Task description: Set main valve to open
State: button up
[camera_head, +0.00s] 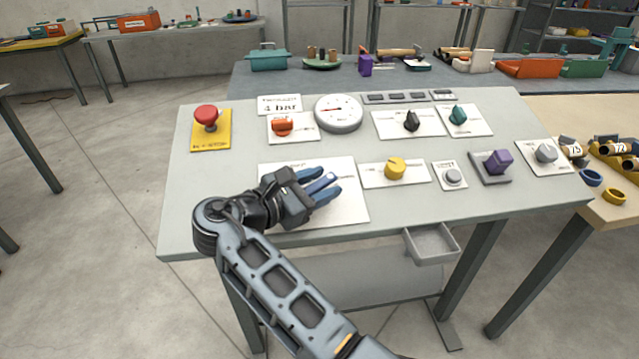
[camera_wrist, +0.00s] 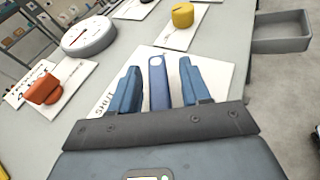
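The main valve appears to be the blue lever (camera_wrist: 158,88) with a round hole near its end. It stands over a large white plate (camera_head: 350,208) at the front left of the grey panel. The word SHUT (camera_wrist: 105,104) is printed on the plate, left of the lever in the wrist view. My gripper (camera_head: 319,184) has its two blue fingers (camera_wrist: 160,72) on either side of the lever. Gaps show between each finger and the lever, so the gripper is open around it. The lever's base is hidden behind the gripper body.
Nearby stand an orange knob (camera_head: 282,127), a round gauge (camera_head: 338,113), a yellow knob (camera_head: 395,168) and a red mushroom button (camera_head: 207,116). A purple knob (camera_head: 498,161) and black and teal knobs are farther right. A grey tray (camera_head: 432,246) juts from the front edge.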

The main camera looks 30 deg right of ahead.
jog(key=shift+b+v, duration=0.45)
jog(key=shift+v, duration=3.45)
jog(key=shift+a+f, duration=0.1)
jog(key=shift+a, duration=0.05)
